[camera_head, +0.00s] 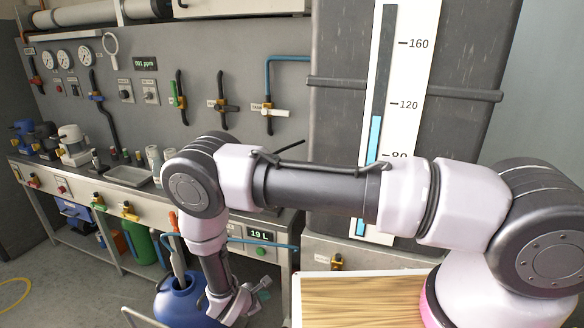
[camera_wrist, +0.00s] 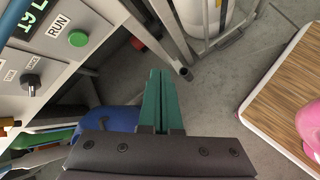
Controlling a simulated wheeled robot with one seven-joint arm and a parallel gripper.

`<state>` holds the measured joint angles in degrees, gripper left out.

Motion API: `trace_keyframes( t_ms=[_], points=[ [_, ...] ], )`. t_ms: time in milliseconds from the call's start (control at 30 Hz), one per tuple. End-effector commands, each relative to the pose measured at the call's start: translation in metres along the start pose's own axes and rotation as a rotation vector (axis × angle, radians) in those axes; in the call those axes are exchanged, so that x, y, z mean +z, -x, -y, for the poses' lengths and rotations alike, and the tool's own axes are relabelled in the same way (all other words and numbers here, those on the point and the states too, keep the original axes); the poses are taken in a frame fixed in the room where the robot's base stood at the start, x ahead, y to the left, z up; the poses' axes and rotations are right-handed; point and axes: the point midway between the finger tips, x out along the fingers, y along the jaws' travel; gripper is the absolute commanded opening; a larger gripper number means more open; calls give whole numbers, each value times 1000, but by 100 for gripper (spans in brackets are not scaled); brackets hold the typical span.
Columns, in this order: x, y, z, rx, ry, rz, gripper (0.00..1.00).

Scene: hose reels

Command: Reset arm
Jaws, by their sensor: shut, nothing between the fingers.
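My arm stretches across the head view from the right and bends down at the left. My gripper (camera_wrist: 160,100) shows in the wrist view as two green fingers held together, with nothing between them. In the head view the gripper end is low in the picture, in front of the bench, and its fingers are hard to make out. A blue container (camera_head: 185,300) stands on the floor just left of it. Blue also shows behind the gripper in the wrist view (camera_wrist: 105,118).
A tall tank with a level scale (camera_head: 405,60) stands behind my arm. A wood-topped surface (camera_head: 350,300) is at the lower right. Grey floor (camera_wrist: 225,75) is open beside the gripper.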

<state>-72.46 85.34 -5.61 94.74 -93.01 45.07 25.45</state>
Motion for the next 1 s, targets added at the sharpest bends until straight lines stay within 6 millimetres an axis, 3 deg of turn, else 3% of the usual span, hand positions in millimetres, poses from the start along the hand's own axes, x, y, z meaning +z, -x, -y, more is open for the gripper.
trace_keyframes(
  t_ms=[333,567,667,767,1000],
  points=[
    [33,20,-45,-47,-143,22,0],
    [81,43,-93,-105,-316,46,0],
    [114,58,-120,-142,-427,58,0],
    [162,78,-151,-192,-571,72,0],
    [287,130,-197,-319,-932,94,0]
  ],
)
